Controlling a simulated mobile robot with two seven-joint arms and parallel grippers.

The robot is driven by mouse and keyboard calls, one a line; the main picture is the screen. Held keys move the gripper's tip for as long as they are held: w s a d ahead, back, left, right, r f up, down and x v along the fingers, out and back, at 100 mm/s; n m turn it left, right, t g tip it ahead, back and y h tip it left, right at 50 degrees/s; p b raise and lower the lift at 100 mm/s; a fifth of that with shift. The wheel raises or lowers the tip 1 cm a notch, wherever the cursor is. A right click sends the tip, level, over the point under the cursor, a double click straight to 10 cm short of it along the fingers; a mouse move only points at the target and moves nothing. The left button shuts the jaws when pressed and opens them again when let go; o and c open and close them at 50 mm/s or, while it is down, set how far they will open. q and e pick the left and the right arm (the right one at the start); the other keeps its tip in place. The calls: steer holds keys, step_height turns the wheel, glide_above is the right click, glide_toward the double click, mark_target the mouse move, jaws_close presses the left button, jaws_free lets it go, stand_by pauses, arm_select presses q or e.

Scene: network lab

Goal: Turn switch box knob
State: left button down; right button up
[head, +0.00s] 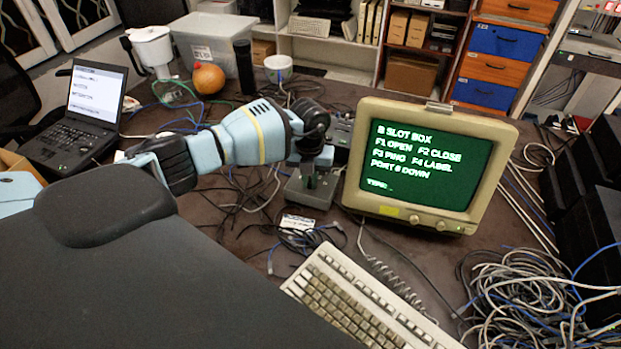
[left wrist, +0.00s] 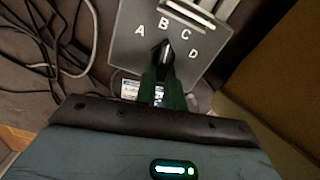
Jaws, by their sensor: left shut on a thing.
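The switch box (head: 308,190) is a small grey box on the table, left of the monitor. In the left wrist view its face (left wrist: 136,30) carries the letters A, B, C and D around a black knob (left wrist: 163,52). My left gripper (head: 309,168) reaches down onto the box from the left. Its dark green fingers (left wrist: 163,75) are shut on the knob, whose lower part they hide. My right gripper is in neither view.
A keyboard (head: 362,306) lies in front. Cables (head: 530,295) tangle at right and around the box. A laptop (head: 85,118), an orange ball (head: 208,79) and a white cup (head: 278,68) sit further back.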

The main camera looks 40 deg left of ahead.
arm_select(q)
steer(key=shift+a+m, duration=0.2)
steer(key=shift+m, duration=1)
steer(key=shift+a+r+m, duration=0.1)
steer(key=shift+a+m, duration=0.05)
steer(key=shift+m, duration=0.85)
steer(key=shift+a+m, duration=0.1)
steer(key=shift+m, duration=0.9)
steer(key=c, duration=1.5)
jaws_free()
step_height(320, 180, up, 8)
steer(key=shift+f, duration=0.2)
